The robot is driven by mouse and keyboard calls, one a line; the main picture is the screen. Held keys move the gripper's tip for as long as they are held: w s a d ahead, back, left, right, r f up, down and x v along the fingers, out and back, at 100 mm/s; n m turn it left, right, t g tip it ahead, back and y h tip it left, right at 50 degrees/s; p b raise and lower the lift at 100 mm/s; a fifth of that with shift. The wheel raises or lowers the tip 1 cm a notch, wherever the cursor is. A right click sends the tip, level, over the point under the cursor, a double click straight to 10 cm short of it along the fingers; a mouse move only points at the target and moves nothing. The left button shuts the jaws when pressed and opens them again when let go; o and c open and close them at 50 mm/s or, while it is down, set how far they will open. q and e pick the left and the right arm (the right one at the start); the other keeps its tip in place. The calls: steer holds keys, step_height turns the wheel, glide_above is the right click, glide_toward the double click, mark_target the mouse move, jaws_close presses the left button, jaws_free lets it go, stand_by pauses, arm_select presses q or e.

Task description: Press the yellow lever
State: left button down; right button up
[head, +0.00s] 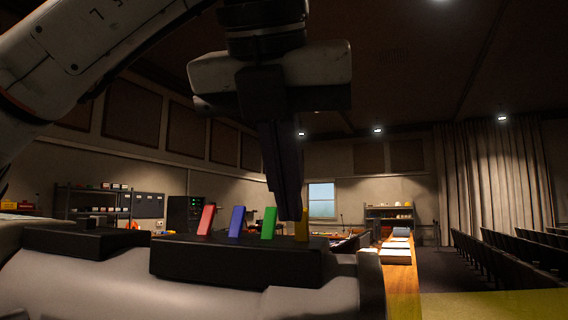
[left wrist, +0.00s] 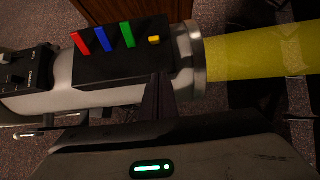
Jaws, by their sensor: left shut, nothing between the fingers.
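The yellow lever (head: 303,229) is the rightmost of a row on a black box (head: 200,262); my left gripper (head: 291,214) partly covers it in the head view. In the left wrist view the yellow lever (left wrist: 154,39) looks shorter than the other levers. My left gripper is shut and empty, pointing down, with its tips close to the yellow lever's upper part. I cannot tell whether they touch. In the left wrist view the shut fingers (left wrist: 158,88) lie below the yellow lever. My right gripper is in neither view.
A red lever (head: 206,220), a blue lever (head: 236,222) and a green lever (head: 268,223) stand left of the yellow one. The box sits on a pale rounded body (left wrist: 120,95). A translucent yellow band (left wrist: 260,56) extends right of it. Behind are shelves and rows of seats.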

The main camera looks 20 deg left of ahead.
mark_target(295, 247)
arm_select(q)
steer(key=x, duration=0.3)
steer(key=shift+w+f, duration=0.25)
steer(key=shift+f, duration=0.05)
steer(key=shift+w+a+r+p, duration=0.2)
steer(key=shift+w+r+p, duration=0.75)
steer(key=shift+w, duration=0.15)
steer(key=shift+w+a, duration=0.1)
steer(key=shift+w, duration=0.55)
steer(key=shift+w, duration=0.1)
